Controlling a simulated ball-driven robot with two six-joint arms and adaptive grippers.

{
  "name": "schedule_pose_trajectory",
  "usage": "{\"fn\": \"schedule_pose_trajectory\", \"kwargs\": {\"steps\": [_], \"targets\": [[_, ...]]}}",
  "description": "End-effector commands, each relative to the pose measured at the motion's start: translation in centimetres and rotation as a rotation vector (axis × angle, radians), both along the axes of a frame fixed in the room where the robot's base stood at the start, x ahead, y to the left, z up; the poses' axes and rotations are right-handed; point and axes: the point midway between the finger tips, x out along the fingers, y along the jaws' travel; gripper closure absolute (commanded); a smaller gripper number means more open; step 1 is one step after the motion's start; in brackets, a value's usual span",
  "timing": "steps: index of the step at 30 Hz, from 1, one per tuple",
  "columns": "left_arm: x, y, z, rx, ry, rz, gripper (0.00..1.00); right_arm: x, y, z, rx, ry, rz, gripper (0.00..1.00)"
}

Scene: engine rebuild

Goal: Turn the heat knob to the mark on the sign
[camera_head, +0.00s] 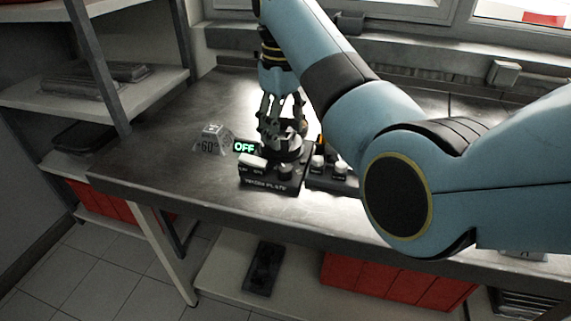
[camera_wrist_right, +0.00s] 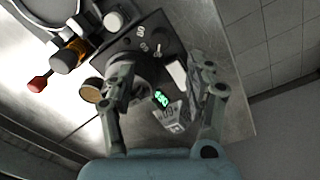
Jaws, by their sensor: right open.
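The heater plate (camera_head: 270,186) is a black unit near the table's front edge. Its display (camera_head: 244,147) glows green and reads OFF. A white switch (camera_head: 252,161) and a dark round knob (camera_head: 285,171) sit on its front; the knob also shows in the right wrist view (camera_wrist_right: 159,52). The sign (camera_head: 209,142) is a small grey block marked 60°, standing left of the display. My right gripper (camera_head: 281,137) is open, pointing down over the plate's round top (camera_head: 286,152), behind the knob. No contact with the knob shows. My left gripper is out of view.
A second black unit (camera_head: 331,180) with white knobs stands close on the right, partly hidden by my right arm. In the wrist view, a red-tipped tool (camera_wrist_right: 38,84) lies beyond it. The table left of the sign is clear. A shelf rack (camera_head: 130,95) stands at left.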

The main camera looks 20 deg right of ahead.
Motion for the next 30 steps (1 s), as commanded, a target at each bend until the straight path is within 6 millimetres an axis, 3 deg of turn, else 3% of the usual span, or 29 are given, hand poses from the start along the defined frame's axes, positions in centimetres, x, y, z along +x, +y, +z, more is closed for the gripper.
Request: {"fn": "schedule_pose_trajectory", "kwargs": {"steps": [9, 15, 26, 30], "targets": [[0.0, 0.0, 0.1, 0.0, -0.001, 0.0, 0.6, -0.1, -0.2, -6.3, -0.001, 0.004, -0.002, 0.46], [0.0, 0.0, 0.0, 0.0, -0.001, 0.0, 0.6, 0.0, -0.3, -9.0, 0.0, 0.001, -0.002, 0.46], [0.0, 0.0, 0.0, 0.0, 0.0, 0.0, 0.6, 0.0, -0.3, -9.8, 0.001, -0.002, -0.003, 0.46], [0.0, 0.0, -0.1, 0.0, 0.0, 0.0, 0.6, 0.0, -0.3, -9.8, 0.001, -0.002, -0.003, 0.6]]}}
